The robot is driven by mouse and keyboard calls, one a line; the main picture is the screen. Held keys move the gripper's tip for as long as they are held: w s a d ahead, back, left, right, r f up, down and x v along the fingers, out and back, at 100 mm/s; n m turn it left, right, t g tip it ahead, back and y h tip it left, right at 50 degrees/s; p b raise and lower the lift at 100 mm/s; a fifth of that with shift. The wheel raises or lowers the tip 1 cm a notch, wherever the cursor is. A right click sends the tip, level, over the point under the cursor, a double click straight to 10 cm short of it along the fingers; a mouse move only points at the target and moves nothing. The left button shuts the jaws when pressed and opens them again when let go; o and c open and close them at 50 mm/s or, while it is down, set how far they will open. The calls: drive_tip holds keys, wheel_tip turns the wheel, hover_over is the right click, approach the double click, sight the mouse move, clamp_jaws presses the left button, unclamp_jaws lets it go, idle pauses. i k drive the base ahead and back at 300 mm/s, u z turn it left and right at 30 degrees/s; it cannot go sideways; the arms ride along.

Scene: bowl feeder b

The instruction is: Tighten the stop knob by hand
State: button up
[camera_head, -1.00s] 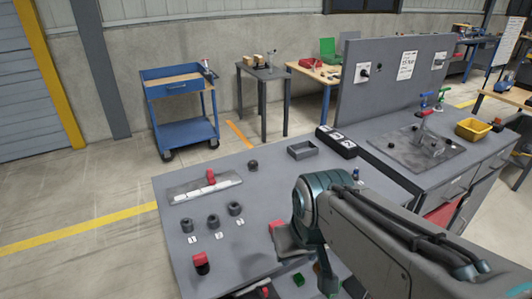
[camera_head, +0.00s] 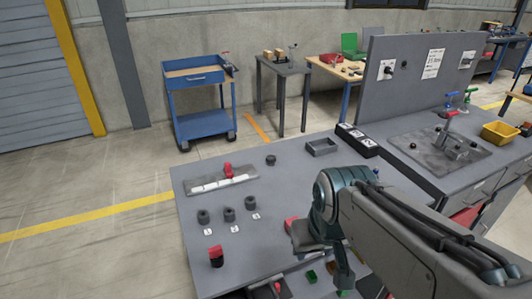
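No part is clearly marked as the stop knob. A small black knob-like piece (camera_head: 271,160) stands on the grey table. A red piece (camera_head: 227,170) sits on a pale flat plate (camera_head: 205,186) to its left. A red-topped dark piece (camera_head: 216,256) stands near the table's left front edge. My arm reaches in from the lower right and bends down over the table. The dark lower part of my gripper end (camera_head: 343,272) shows only in part, and I cannot make out its fingers or anything held.
Several dark round pieces, one of them here (camera_head: 229,214), stand by white labels. A grey open tray (camera_head: 322,147) and a black box (camera_head: 357,139) lie at the back. A tall grey panel (camera_head: 420,85) rises behind.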

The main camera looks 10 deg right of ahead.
sight(270, 158)
drive_tip(key=k, duration=1.25)
drive_tip(key=z, duration=0.8)
drive_tip(key=i, duration=1.15)
drive_tip(key=u, duration=0.5)
drive_tip(key=i, duration=0.75)
drive_tip(key=u, duration=0.8)
